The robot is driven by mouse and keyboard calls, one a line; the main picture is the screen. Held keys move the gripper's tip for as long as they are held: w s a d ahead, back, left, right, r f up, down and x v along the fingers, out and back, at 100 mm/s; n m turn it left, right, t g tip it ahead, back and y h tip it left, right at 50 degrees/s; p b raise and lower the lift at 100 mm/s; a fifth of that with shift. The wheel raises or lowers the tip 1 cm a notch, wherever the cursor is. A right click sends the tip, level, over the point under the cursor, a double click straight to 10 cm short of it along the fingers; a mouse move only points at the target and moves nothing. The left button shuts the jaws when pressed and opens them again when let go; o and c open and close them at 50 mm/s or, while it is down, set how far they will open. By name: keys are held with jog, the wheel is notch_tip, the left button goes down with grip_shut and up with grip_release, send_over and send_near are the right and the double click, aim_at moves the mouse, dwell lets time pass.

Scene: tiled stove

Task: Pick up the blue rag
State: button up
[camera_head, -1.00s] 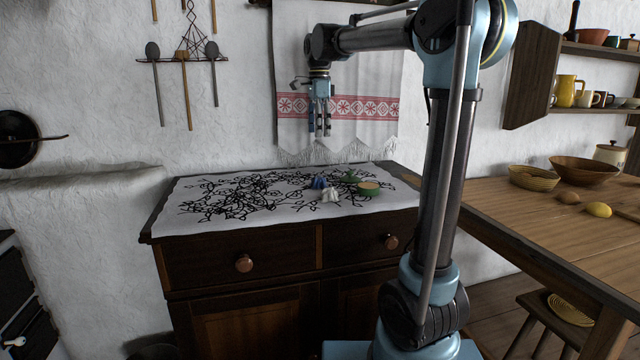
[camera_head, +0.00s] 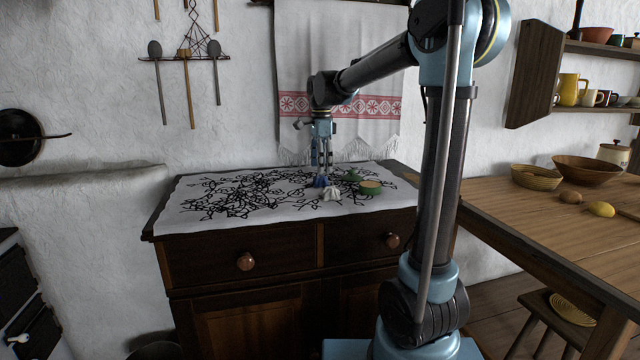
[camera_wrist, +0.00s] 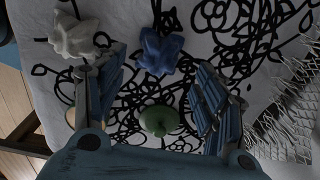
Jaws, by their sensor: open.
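The blue rag (camera_head: 321,181) is a small crumpled cloth on the patterned white cloth that covers the dresser top. In the wrist view the blue rag (camera_wrist: 159,51) lies near the top centre, ahead of and between the two fingers. My gripper (camera_head: 321,166) is just above it, pointing down. In the wrist view my gripper (camera_wrist: 158,85) has its fingers wide apart with nothing between them that it grips. I cannot tell whether a fingertip touches the rag.
A white crumpled rag (camera_head: 332,194) lies close beside the blue one, near the left finger in the wrist view (camera_wrist: 77,37). A green bowl (camera_head: 370,188) and a green lid (camera_head: 351,175) are to the right. A fringed towel (camera_head: 340,60) hangs behind. The dresser's left top is free.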

aim_at(321, 176)
jog(key=shift+a+f, duration=0.1)
jog(key=shift+f, duration=2.3)
jog(key=c, duration=1)
